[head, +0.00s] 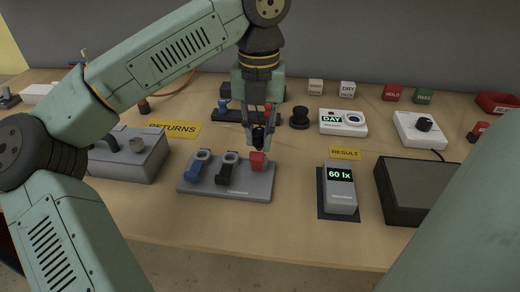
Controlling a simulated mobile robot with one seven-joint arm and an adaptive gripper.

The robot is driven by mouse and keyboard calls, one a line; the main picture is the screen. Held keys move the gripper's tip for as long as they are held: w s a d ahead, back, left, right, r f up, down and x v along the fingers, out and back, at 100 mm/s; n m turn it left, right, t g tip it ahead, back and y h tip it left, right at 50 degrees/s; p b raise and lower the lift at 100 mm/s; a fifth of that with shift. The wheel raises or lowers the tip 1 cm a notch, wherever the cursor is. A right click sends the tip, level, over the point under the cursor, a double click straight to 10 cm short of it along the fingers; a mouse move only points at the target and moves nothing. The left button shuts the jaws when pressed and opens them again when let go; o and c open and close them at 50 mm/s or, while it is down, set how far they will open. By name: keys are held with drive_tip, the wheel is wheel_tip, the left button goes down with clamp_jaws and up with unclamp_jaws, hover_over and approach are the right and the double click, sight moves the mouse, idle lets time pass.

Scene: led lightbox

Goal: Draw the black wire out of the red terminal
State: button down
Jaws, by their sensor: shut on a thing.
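A grey base (215,192) at centre left carries a blue terminal (198,172), a black terminal (228,170) and a red terminal (257,163), from left to right. My gripper (258,141) points down directly above the red terminal. It is shut on a dark piece, which appears to be the black wire. The fingers hide most of it, and I cannot tell whether its lower end is inside the red terminal or just above it.
A grey box (128,158) stands left of the base, by a yellow RETURNS label (174,129). A meter reading 60 lx (340,188) and a dark flat box (412,188) stand to the right. The table front is clear.

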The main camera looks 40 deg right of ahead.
sight(259, 130)
drive_tip(key=shift+r+p, duration=1.6)
drive_tip(key=shift+r, duration=0.8)
